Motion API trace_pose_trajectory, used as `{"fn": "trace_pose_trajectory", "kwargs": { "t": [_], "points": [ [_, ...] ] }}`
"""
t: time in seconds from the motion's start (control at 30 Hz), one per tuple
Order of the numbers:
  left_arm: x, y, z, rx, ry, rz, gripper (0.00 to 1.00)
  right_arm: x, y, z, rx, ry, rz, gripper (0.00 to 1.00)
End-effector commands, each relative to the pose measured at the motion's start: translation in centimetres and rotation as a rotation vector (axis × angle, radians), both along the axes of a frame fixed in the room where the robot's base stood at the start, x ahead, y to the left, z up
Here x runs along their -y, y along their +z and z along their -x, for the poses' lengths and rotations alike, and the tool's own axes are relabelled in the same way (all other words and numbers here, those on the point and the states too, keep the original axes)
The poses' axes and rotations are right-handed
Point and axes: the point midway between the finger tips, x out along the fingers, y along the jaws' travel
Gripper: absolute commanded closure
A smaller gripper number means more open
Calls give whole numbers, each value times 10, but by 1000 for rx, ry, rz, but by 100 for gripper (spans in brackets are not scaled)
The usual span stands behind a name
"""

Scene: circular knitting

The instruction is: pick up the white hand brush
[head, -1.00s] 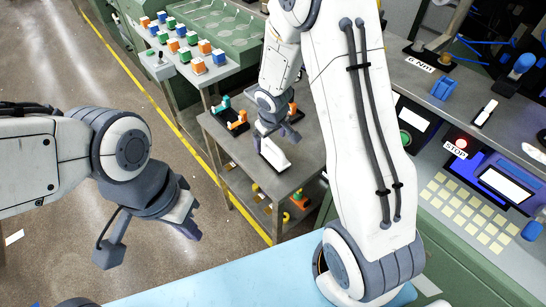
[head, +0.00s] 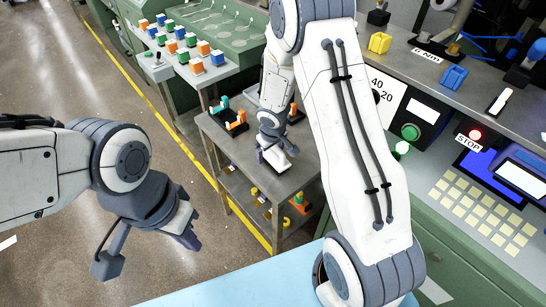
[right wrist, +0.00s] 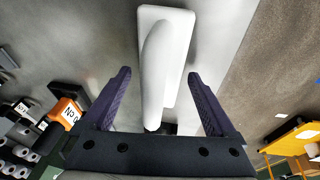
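The white hand brush (head: 275,159) lies on the small grey side table (head: 297,178), near its front edge in the head view. In the right wrist view the brush (right wrist: 168,62) shows a flat white block with a raised long handle pointing toward my palm. My right gripper (head: 275,152) is open just above the brush. In the right wrist view its two dark fingers (right wrist: 158,74) stand on either side of the handle, with gaps on both sides. My left gripper (head: 188,232) hangs over the floor at left, away from the table; its finger opening is unclear.
A dark tray with teal and orange pieces (head: 236,121) sits behind the brush. Yellow and orange items (head: 299,203) lie on the lower shelf. A control console with a red STOP button (head: 475,134) stands at right. Floor at left is clear.

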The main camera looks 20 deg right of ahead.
Motion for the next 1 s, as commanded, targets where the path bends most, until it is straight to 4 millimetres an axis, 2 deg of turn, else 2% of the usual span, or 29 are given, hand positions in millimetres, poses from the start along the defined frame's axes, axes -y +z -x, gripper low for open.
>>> {"fn": "trace_pose_trajectory", "kwargs": {
  "t": [0.03, 0.17, 0.2, 0.23, 0.47, 0.57, 1.0],
  "points": [
    [0, 0, 0, 0, 0, 0, 100, 0, 0, 0, 0, 0, 0, 32],
    [0, 0, 0, 0, 0, 0, 100, 0, 0, 0, 0, 0, 0, 81],
    [0, 0, 0, 0, 0, 0, 100, 0, 0, 0, 0, 0, 0, 97],
    [0, 0, 0, 0, 0, 0, 100, 0, 0, 0, 0, 0, 0, 100],
    [0, 1, 0, 0, 0, 0, 100, 0, 2, 0, 1, 0, 0, 100],
    [0, 8, 0, 0, 0, 0, 100, 0, 10, 0, 1, 1, 1, 100],
    [0, 68, 0, 0, 0, 0, 100, 0, 84, 0, 1, 0, 0, 100]
  ]
}}
